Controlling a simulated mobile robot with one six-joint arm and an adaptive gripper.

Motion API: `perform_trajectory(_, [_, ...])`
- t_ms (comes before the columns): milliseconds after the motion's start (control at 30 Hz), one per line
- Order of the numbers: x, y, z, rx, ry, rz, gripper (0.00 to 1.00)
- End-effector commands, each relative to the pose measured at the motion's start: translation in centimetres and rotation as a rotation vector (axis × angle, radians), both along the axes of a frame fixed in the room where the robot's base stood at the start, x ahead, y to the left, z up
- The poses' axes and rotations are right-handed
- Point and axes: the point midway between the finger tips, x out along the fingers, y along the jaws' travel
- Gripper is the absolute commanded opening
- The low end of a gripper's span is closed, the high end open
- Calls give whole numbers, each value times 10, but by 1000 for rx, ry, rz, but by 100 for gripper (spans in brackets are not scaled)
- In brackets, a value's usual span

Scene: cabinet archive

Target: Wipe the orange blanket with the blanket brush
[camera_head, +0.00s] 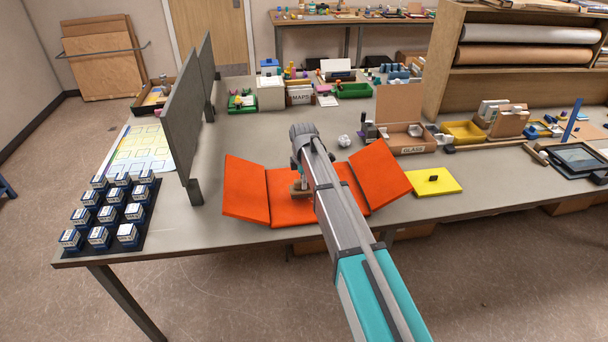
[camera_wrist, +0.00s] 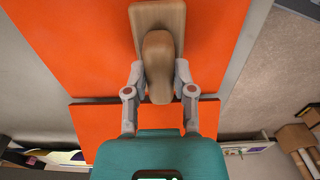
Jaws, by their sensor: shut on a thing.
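The orange blanket (camera_head: 247,190) lies on the table in several panels, with its left and right side panels tilted. It also fills much of the wrist view (camera_wrist: 80,45). The blanket brush (camera_wrist: 159,60) has a wooden back and a rounded wooden handle. My gripper (camera_wrist: 160,80) is shut on the brush handle, one finger on each side. In the head view, the brush (camera_head: 299,190) is over the blanket's middle panel, partly hidden by my arm. Its bristles are hidden, so I cannot tell if they touch the blanket.
A grey upright divider (camera_head: 180,115) stands left of the blanket. A black tray (camera_head: 110,228) of small boxes is at the front left. A yellow panel (camera_head: 432,181) lies right of the blanket. A cardboard box (camera_head: 403,140) stands behind it. Bare table lies behind the blanket.

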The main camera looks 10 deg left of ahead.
Motion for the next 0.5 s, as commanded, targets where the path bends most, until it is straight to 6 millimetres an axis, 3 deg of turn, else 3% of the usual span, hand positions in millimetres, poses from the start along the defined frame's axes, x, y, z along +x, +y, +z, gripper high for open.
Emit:
perform_trajectory(200, [0, -1, -24, 0, 0, 0, 0])
perform_trajectory(500, [0, -22, -17, 0, 0, 2, 0])
